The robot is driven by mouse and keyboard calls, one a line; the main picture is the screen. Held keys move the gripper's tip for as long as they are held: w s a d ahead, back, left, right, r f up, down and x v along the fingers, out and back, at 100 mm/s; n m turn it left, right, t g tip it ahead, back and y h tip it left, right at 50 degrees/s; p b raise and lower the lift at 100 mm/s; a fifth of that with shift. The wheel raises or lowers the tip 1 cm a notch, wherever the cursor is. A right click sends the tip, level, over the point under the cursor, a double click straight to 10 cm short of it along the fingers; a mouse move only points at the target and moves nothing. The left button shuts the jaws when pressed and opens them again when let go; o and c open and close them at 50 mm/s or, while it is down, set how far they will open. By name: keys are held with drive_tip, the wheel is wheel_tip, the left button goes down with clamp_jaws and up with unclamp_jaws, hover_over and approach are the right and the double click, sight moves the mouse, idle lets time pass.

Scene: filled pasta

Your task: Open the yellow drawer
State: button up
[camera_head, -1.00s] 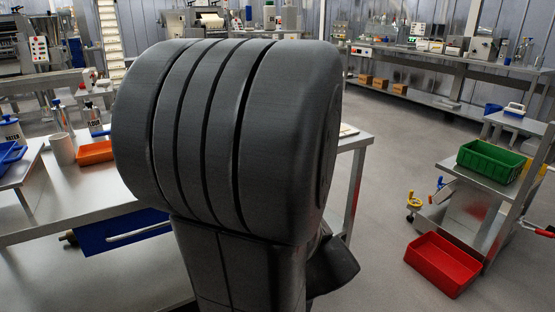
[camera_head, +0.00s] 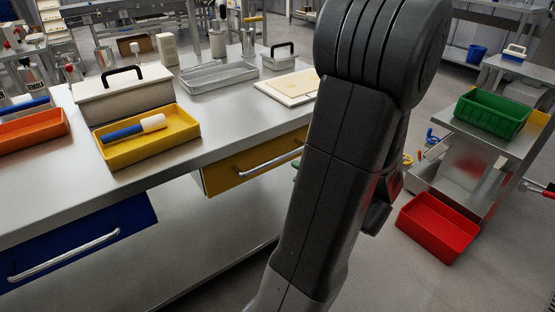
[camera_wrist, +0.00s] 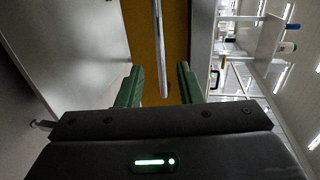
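The yellow drawer (camera_head: 225,172) sits under the tabletop edge, left of my arm, and looks shut or nearly so. Its silver bar handle (camera_head: 268,164) runs across the front. In the wrist view the yellow front (camera_wrist: 180,30) fills the upper middle, with the handle (camera_wrist: 158,45) as a bar in front of it. My gripper (camera_wrist: 160,85) is open, with its green fingers apart. The handle's image lies between them; I cannot tell whether either finger touches it. In the head view my arm hides most of the gripper.
A blue drawer (camera_head: 130,222) with a silver handle is at the left. The table (camera_head: 225,125) holds a yellow tray (camera_head: 185,120), an orange tray (camera_head: 35,128) and a white board (camera_head: 285,90). A red bin (camera_head: 437,232) lies on the floor at the right, beside a cart with a green crate (camera_head: 490,113).

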sight(278, 161)
drive_tip(key=b+x, duration=0.1)
drive_tip(key=x, duration=1)
drive_tip(key=shift+a, duration=0.1)
clamp_jaws()
